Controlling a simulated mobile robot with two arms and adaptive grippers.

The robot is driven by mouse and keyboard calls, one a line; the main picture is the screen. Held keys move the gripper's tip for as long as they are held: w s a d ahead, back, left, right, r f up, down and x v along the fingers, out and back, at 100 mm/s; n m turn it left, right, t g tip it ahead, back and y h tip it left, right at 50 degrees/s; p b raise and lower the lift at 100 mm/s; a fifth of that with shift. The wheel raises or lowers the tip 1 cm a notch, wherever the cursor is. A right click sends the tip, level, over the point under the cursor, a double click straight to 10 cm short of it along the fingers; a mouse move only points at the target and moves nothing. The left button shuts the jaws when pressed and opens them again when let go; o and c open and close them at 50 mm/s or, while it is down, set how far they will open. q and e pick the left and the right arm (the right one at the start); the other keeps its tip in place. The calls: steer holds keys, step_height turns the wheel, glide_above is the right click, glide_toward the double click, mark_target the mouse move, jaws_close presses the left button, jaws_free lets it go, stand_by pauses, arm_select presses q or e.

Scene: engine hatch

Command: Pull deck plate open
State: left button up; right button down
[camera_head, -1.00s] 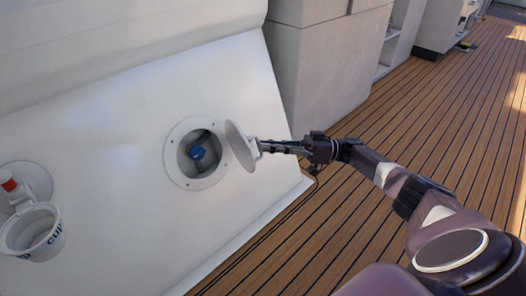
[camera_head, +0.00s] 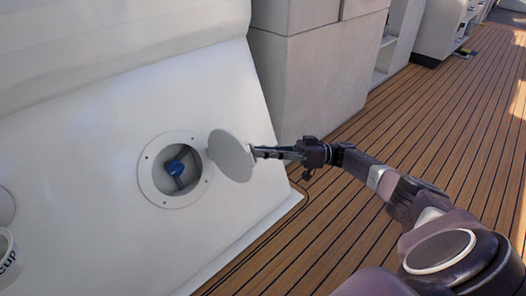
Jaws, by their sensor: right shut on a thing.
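The deck plate (camera_head: 231,156) is a round, light grey disc. It stands off to the right of the round opening, tilted, with its face partly toward me. The opening has a white ring (camera_head: 148,181) with screws, set in the sloped white panel. A blue valve-like part (camera_head: 176,168) shows inside the opening. My right gripper (camera_head: 262,152) comes in from the right and is shut on the plate at its right side. The exact grip point is small and hard to make out. My left gripper is not in view.
The sloped white panel (camera_head: 90,140) surrounds the opening. A pale cabinet (camera_head: 315,80) stands behind my right gripper. Open wooden deck (camera_head: 440,130) lies to the right.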

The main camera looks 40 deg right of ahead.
steer(key=shift+w+a, duration=0.2)
steer(key=shift+w, duration=0.1)
steer(key=c, duration=2.4)
jaws_free()
steer(key=o, duration=0.4)
steer(key=shift+w+a+f, duration=0.15)
steer(key=shift+w+a, duration=0.05)
steer(key=shift+a, duration=0.05)
steer(key=shift+c, duration=0.2)
steer(key=shift+s+d, duration=0.1)
steer(key=shift+d, duration=0.1)
steer(key=v, duration=0.7)
steer(key=shift+s+d, duration=0.1)
